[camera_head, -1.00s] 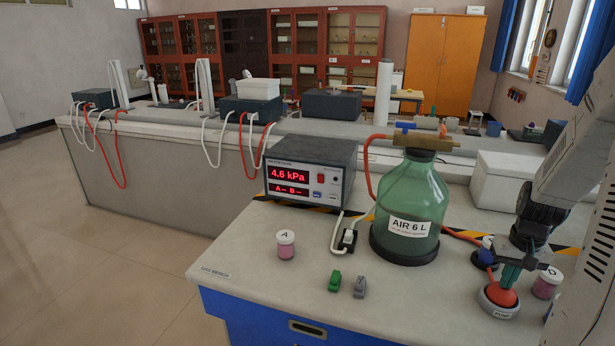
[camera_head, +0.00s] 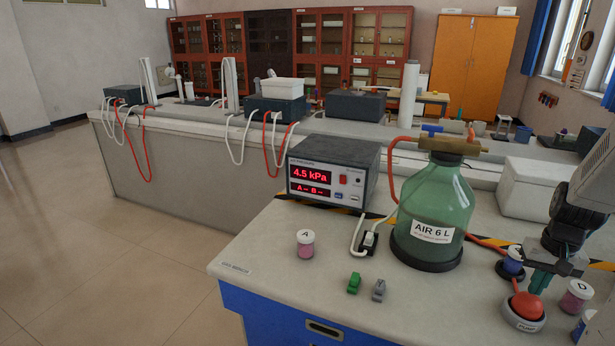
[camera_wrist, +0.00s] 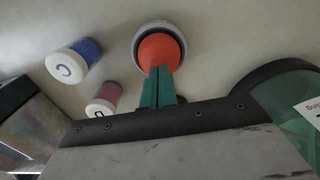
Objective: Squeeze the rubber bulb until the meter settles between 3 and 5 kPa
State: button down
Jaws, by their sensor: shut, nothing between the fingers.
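The orange-red rubber bulb (camera_head: 527,305) sits in a grey-white round holder at the right of the bench. The wrist view shows the bulb (camera_wrist: 159,52) at top centre. My gripper (camera_head: 539,283) is at the bulb's upper right, its green fingers close together with nothing between them. In the wrist view the fingertips (camera_wrist: 158,72) overlap the bulb's lower edge; I cannot tell whether they touch it. The meter (camera_head: 325,178) reads 4.5 kPa in red. The green bottle (camera_head: 432,205) labelled AIR 6 L stands between meter and bulb.
Jar D (camera_head: 576,297) stands close to the right of the bulb. Jar C (camera_wrist: 73,62) is also near it. Jar A (camera_head: 305,244), a green clip (camera_head: 354,283) and a grey clip (camera_head: 379,290) stand further left. A red hose runs behind the bulb.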

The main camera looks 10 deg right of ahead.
jog(key=shift+r, duration=0.1)
notch_tip(320, 180, up, 7)
dwell(0.7)
jog(key=s+a+r+n, duration=0.2)
jog(key=s+a+r, duration=0.2)
jog(key=a, duration=0.6)
jog(key=s+a+r+n+t, duration=0.1)
jog(key=s+a+r+n, duration=0.1)
jog(key=a, duration=0.9)
jog(key=s+a+r+n, duration=0.2)
jog(key=s+a+r, duration=0.3)
jog(key=a, duration=0.5)
jog(key=shift+s+a+r, duration=0.25)
jog(key=shift+s+r, duration=0.1)
jog(key=shift+s, duration=0.55)
dwell(2.9)
